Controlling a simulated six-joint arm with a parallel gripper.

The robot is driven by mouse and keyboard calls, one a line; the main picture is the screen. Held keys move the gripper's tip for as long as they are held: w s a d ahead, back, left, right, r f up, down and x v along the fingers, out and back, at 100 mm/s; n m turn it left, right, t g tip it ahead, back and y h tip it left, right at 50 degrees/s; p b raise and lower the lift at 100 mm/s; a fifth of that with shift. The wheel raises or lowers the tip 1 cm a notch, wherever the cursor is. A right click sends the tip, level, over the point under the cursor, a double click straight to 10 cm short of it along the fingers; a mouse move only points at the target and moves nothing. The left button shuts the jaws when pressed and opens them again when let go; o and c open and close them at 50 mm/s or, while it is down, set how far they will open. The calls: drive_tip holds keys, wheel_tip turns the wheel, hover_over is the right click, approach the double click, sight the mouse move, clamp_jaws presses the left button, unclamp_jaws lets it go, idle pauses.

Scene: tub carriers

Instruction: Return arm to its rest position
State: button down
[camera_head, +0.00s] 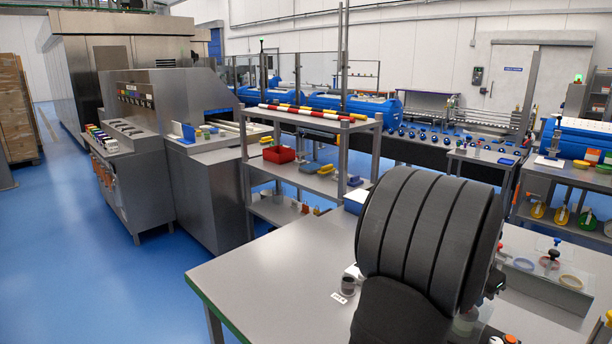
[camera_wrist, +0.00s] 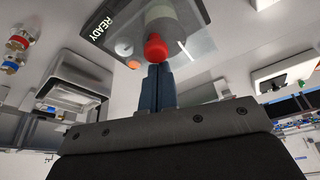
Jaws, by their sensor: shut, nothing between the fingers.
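My gripper (camera_wrist: 158,70) shows in the wrist view with its two blue fingers together and nothing between them. A red rounded knob (camera_wrist: 155,47) shows right beyond the fingertips; I cannot tell whether they touch it. It sits by a dark panel (camera_wrist: 118,42) with the word READY on it. In the head view a big dark ribbed part of my arm fills the right centre, over the grey table (camera_head: 270,272). My gripper cannot be made out there.
A small dark cup (camera_head: 348,285) and a white label (camera_head: 339,297) are on the table left of my arm. A shelf rack (camera_head: 310,119) with a red bin (camera_head: 279,154) stands behind. The table's left part is clear, as is the blue floor at left.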

drive_tip(key=shift+s+a, duration=0.1)
drive_tip(key=shift+a, duration=0.2)
